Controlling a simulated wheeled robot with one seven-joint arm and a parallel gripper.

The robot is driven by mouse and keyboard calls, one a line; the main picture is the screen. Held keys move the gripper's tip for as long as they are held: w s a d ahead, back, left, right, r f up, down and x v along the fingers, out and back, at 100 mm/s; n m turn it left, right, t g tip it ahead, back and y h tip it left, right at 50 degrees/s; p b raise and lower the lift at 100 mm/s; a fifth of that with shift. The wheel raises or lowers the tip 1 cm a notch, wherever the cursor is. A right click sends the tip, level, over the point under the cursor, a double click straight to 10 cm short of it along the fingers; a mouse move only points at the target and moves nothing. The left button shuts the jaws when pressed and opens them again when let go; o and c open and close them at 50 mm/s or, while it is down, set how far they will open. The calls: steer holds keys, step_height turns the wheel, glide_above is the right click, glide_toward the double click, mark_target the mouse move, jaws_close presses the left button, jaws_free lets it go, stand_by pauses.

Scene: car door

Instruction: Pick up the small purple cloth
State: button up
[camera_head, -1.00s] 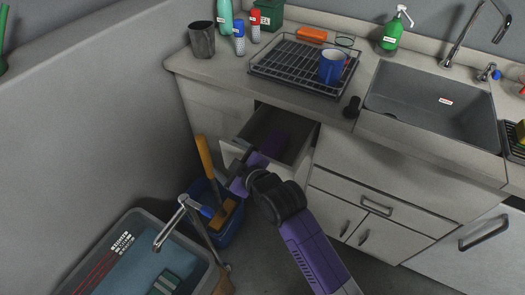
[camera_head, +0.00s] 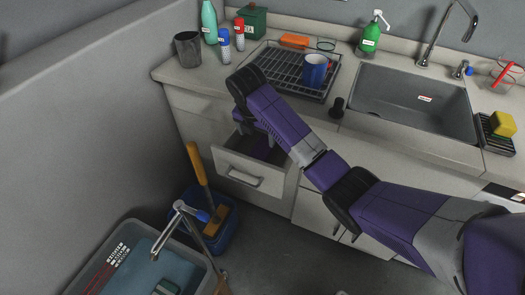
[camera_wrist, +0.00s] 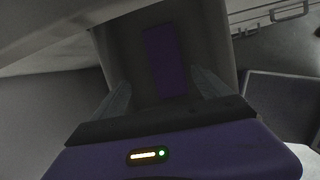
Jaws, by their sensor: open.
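The small purple cloth (camera_wrist: 166,62) lies flat inside an open drawer, seen in the wrist view between my fingertips and beyond them. In the head view a purple patch of the cloth (camera_head: 262,150) shows in the drawer, partly hidden by my arm. The open drawer (camera_head: 236,173) sticks out below the counter, its white front and handle facing the room. My gripper (camera_wrist: 163,92) is open and empty, pointing down towards the drawer, with its fingers apart on either side of the cloth in the picture. In the head view my gripper (camera_head: 254,138) is at the drawer's opening.
The counter above holds a dish rack (camera_head: 282,75) with a blue mug (camera_head: 315,70), a grey cup (camera_head: 188,49) and a sink (camera_head: 412,102). A blue bucket (camera_head: 222,232) and a grey tub (camera_head: 122,262) stand on the floor near the drawer.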

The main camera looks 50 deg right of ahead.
mark_target(263, 147)
steer(key=shift+s+d+g, duration=0.25)
steer(key=shift+s+g, duration=0.05)
steer(key=shift+s, duration=0.1)
steer(key=shift+s+d+f+n, duration=0.1)
steer(key=shift+f+n, duration=0.2)
steer(key=shift+x, duration=3.55)
steer(key=c, duration=1.5)
steer(key=shift+r, duration=0.15)
